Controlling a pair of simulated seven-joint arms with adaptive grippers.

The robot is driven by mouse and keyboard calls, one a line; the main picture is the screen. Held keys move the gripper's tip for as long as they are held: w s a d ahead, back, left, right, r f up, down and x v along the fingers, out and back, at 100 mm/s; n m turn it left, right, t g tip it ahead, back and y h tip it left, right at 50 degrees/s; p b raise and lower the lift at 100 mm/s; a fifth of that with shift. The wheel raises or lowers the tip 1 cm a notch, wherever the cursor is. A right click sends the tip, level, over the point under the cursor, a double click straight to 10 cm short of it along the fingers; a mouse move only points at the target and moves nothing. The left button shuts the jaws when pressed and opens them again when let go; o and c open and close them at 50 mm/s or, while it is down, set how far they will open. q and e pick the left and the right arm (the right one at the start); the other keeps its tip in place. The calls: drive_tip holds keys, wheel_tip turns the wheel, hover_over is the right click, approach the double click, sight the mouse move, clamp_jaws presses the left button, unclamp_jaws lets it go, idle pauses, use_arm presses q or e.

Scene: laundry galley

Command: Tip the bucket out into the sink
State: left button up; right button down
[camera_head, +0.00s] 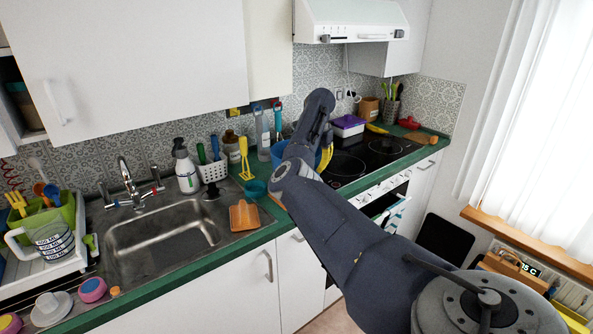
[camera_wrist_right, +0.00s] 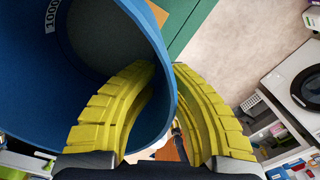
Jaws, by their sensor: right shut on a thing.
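The blue bucket (camera_head: 279,152) is near the counter's back, left of the hob, partly hidden behind my right arm. In the right wrist view the bucket (camera_wrist_right: 160,30) fills the upper left, with its open mouth, a grey inside and a white printed label. My right gripper (camera_head: 325,158) has yellow fingers, shown also in the wrist view (camera_wrist_right: 170,75), one inside and one outside the bucket wall, shut on it. What the bucket holds is hard to tell. The steel sink (camera_head: 165,246) is left of the bucket, its basin looking empty. My left gripper is out of view.
A tap (camera_head: 130,180) rises behind the sink. A dish rack (camera_head: 50,250) is at left. The hob (camera_head: 375,155) is at right.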

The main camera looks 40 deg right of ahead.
drive_tip(key=shift+r, duration=0.15)
drive_tip(key=shift+r, duration=2.35)
drive_tip(key=c, duration=2)
unclamp_jaws()
clamp_jaws()
drive_tip(key=shift+a, duration=0.1)
drive_tip(key=shift+m, duration=0.3)
